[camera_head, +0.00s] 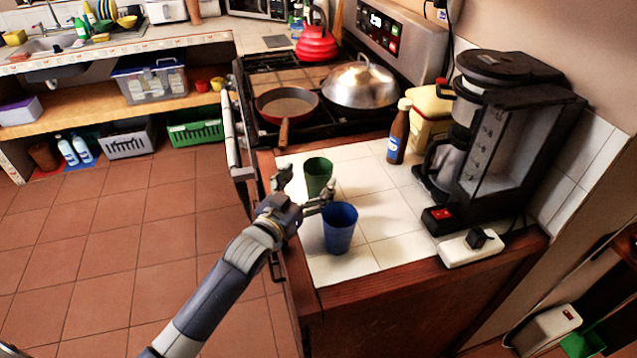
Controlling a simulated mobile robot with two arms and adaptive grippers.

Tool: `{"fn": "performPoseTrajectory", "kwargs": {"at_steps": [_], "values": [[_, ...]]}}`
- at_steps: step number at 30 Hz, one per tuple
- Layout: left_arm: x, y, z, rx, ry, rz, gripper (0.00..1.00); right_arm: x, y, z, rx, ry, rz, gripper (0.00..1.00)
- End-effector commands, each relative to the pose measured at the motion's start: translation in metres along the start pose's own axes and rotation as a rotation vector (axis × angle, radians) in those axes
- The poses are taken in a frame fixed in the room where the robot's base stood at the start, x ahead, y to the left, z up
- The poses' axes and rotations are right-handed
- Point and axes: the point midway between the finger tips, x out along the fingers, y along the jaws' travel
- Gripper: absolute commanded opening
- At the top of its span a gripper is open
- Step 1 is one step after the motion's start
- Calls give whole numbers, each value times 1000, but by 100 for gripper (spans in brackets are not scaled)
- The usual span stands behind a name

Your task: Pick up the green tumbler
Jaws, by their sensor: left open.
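The green tumbler (318,176) stands upright on the white tiled counter, near its left edge. My left gripper (304,182) is open, with one finger to the left of the green tumbler and the other in front of it, near its lower right. I cannot tell whether a finger touches it. A blue tumbler (339,229) stands upright just in front of the green one, close to the right finger. My right gripper is not in view.
The tiled counter (385,250) is clear right of the tumblers. A brown bottle (398,133), a yellow canister (430,118) and a black coffee maker (500,150) stand further right. A pan (287,104) on the stove points its handle toward the green tumbler.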

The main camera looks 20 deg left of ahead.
Motion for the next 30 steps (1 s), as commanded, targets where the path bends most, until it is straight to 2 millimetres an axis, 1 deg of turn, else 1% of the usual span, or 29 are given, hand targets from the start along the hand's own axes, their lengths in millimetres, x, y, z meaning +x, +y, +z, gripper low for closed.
{"fn": "performPoseTrajectory", "kwargs": {"at_steps": [4,8,12,15,22,23,24,26,27,30], "values": [[13,-1,-4,0,2,0,85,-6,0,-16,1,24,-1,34],[31,-3,-6,0,0,0,85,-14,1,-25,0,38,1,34],[46,-3,-4,0,1,0,85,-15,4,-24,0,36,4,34],[51,-3,-3,0,0,0,85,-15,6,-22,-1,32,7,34],[52,-3,-3,0,0,0,85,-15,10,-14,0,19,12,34],[52,-3,-3,0,0,0,83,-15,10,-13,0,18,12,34],[52,-3,-3,0,0,0,74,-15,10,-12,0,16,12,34],[52,-3,-3,0,0,0,60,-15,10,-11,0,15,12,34],[52,-3,-3,0,0,0,51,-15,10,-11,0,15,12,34],[52,-3,-3,0,0,0,29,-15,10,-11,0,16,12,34]]}}
